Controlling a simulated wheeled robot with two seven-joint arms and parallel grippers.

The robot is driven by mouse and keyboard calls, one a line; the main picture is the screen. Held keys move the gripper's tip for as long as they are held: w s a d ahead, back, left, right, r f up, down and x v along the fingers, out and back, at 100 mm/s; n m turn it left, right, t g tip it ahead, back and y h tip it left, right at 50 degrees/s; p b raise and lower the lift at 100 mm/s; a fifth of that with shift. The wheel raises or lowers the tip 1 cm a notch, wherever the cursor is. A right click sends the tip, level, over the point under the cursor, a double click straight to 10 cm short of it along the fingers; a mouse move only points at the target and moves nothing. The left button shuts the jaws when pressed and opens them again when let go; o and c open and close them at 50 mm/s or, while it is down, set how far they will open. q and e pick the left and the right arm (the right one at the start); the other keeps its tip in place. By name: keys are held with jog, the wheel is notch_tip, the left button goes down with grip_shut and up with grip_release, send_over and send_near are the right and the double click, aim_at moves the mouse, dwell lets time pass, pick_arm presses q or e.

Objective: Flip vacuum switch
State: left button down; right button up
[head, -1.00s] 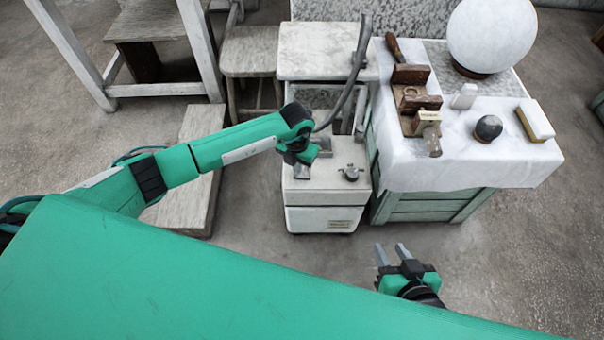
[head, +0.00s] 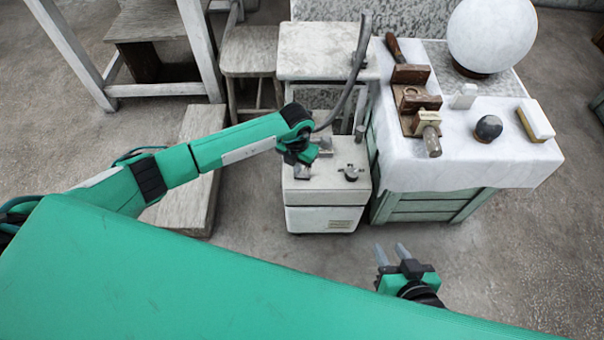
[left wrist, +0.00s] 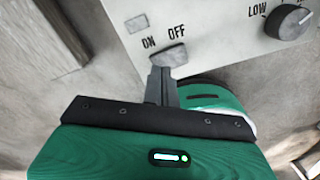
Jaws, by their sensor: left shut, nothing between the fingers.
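The vacuum is a pale box (head: 334,190) on the floor, in the middle of the head view. In the left wrist view its top panel (left wrist: 218,42) shows a grey switch (left wrist: 170,55) below the words ON and OFF. My left gripper (head: 302,171) is over the left part of the box. Its fingers are shut and empty, and in the left wrist view the fingertips (left wrist: 161,72) are right at the switch's lower edge. I cannot tell whether they touch it or which way the switch is tipped. My right gripper (head: 392,253) is open and empty, in front of the box.
A knob (left wrist: 290,21) marked LOW is on the same panel. A dark hose (head: 352,82) rises behind the box. A cloth-covered table (head: 455,165) with tools and a large white sphere (head: 492,35) stands close on the right. A low plank (head: 190,185) lies left, beneath my left arm.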

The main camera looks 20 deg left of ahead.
pick_arm(q)
jog(key=shift+f+b, duration=0.7)
jog(key=shift+f, duration=0.3)
dwell(0.3)
jog(key=shift+r, duration=0.1)
jog(key=shift+r+p, duration=2.85)
jog(key=shift+r, duration=0.6)
jog(key=shift+d+f, duration=0.1)
